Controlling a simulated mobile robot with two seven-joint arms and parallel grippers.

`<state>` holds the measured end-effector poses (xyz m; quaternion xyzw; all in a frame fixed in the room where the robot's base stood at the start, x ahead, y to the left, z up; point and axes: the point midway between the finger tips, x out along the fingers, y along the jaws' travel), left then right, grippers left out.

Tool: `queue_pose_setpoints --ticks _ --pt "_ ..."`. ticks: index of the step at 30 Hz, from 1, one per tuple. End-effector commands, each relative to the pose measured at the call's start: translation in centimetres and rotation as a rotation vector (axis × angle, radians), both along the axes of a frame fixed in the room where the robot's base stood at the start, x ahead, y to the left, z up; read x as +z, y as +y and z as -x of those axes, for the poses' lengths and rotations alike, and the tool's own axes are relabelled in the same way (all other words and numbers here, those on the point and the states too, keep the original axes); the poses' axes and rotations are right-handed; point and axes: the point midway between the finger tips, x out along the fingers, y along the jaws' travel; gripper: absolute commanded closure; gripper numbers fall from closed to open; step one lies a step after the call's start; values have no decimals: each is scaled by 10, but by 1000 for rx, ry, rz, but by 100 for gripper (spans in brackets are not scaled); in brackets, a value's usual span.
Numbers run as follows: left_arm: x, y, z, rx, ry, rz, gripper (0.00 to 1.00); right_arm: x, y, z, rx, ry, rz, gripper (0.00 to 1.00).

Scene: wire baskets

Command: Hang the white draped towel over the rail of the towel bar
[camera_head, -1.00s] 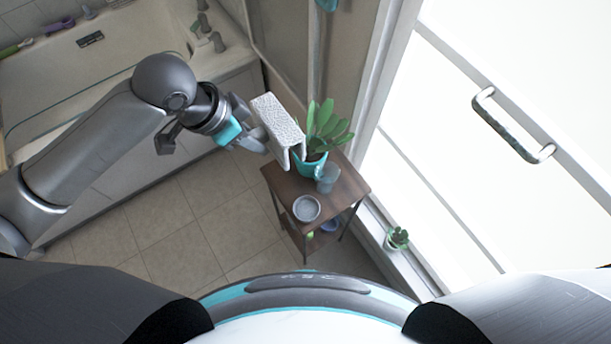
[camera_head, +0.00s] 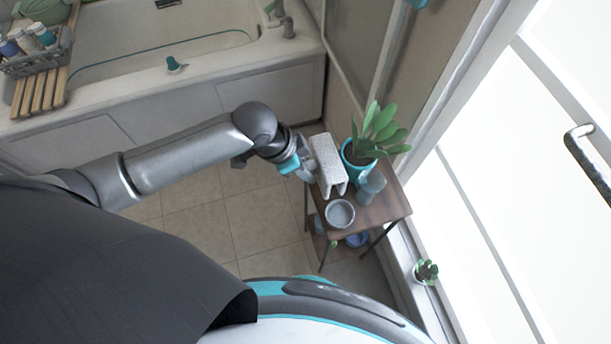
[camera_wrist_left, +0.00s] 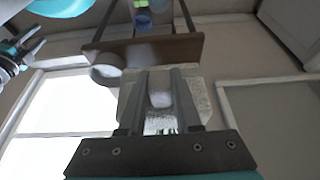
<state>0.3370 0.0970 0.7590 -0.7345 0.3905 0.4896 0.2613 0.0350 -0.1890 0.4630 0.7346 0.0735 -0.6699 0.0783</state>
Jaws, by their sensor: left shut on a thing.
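The white draped towel (camera_head: 328,160) is a folded, stiff-looking textured piece, bent over with its sides hanging down. My left gripper (camera_head: 307,171) is shut on it and holds it above or beside the left part of the small wooden table, left of the plant. In the left wrist view, the towel (camera_wrist_left: 203,94) shows behind and between the two fingers (camera_wrist_left: 162,75). A metal bar (camera_head: 590,160) on the white frame at the far right is partly cut off; I cannot tell if it is the towel bar. My right gripper (camera_wrist_left: 25,52) seems partly visible at the wrist view's left edge.
The wooden table (camera_head: 385,209) holds a plant in a teal pot (camera_head: 357,156), a glass (camera_head: 371,187) and a bowl (camera_head: 340,213). A small plant (camera_head: 427,271) sits on the sill. The bathtub (camera_head: 190,70) lies behind my left arm. Tiled floor (camera_head: 200,225) is open left of the table.

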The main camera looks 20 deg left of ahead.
Motion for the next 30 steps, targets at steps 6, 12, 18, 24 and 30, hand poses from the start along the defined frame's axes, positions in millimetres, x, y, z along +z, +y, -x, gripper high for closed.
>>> queue_pose_setpoints --ticks 6,12,18,24,30 --pt "-35 -1 0 0 2 1 100 -15 -3 -4 -2 -8 4 50" --pt "-37 0 0 -1 -1 1 100 -13 -15 -17 -3 -29 17 50" --pt "-40 0 0 0 0 0 100 -14 -16 -20 -4 -34 19 50" --pt "-40 0 0 -1 1 -1 47 -13 -14 -20 -5 -32 16 50" --pt "-40 0 0 0 1 0 38 -14 -11 -17 -5 -28 12 50"
